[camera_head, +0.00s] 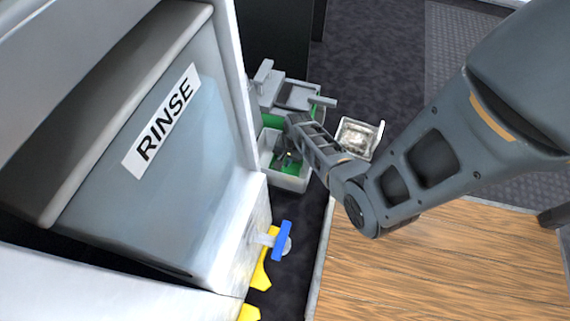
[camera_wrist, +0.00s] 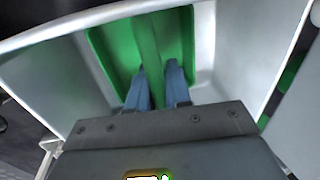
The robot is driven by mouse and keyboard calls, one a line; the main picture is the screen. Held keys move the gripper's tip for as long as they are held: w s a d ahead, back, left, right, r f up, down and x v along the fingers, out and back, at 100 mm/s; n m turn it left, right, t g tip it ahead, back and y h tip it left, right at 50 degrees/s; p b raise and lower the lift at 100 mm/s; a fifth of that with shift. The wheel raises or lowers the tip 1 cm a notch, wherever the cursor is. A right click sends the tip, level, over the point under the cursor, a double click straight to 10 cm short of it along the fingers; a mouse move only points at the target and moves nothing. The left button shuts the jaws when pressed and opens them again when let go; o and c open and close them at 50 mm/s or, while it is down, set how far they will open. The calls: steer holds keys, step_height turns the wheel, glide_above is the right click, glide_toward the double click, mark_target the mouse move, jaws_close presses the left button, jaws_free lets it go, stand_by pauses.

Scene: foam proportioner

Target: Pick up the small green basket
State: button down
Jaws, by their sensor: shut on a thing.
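The small green basket (camera_head: 293,168) sits inside a pale grey bin (camera_head: 290,183) on the floor side of the rinse unit; only part of it shows in the head view. In the wrist view the green basket (camera_wrist: 112,50) lies between the pale walls of the bin (camera_wrist: 60,80). My gripper (camera_wrist: 158,72) reaches down into the bin, its two blue-grey fingers close together on a green strip of the basket. In the head view my gripper (camera_head: 288,156) is small and dark, partly hidden by my arm.
A grey and green machine (camera_head: 290,95) stands just behind the bin. A small white tray (camera_head: 357,138) is right of my wrist. The large rinse unit (camera_head: 175,150) walls off the left, with a blue-handled valve (camera_head: 281,241) low on it. A wooden surface (camera_head: 440,265) fills the lower right.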

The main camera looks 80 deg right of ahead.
steer(key=shift+r, duration=0.1)
step_height(320, 180, up, 17)
steer(key=p, duration=0.9)
steer(key=f+b, duration=0.3)
steer(key=f, duration=0.2)
steer(key=d+f+b, duration=0.1)
steer(key=f+b, duration=0.2)
steer(key=f, duration=0.2)
steer(key=f+b, duration=0.3)
steer(key=f, duration=0.3)
steer(key=shift+w+d+b, duration=0.3)
steer(key=shift+w, duration=0.1)
steer(key=shift+p, duration=0.35)
steer(key=shift+f+b, duration=0.5)
steer(key=shift+f, duration=0.1)
stand_by(0.6)
steer(key=c, duration=1.3)
jaws_free()
steer(key=shift+c, duration=0.2)
step_height(320, 180, up, 11)
steer(key=s+p, duration=0.2)
steer(key=p, duration=0.9)
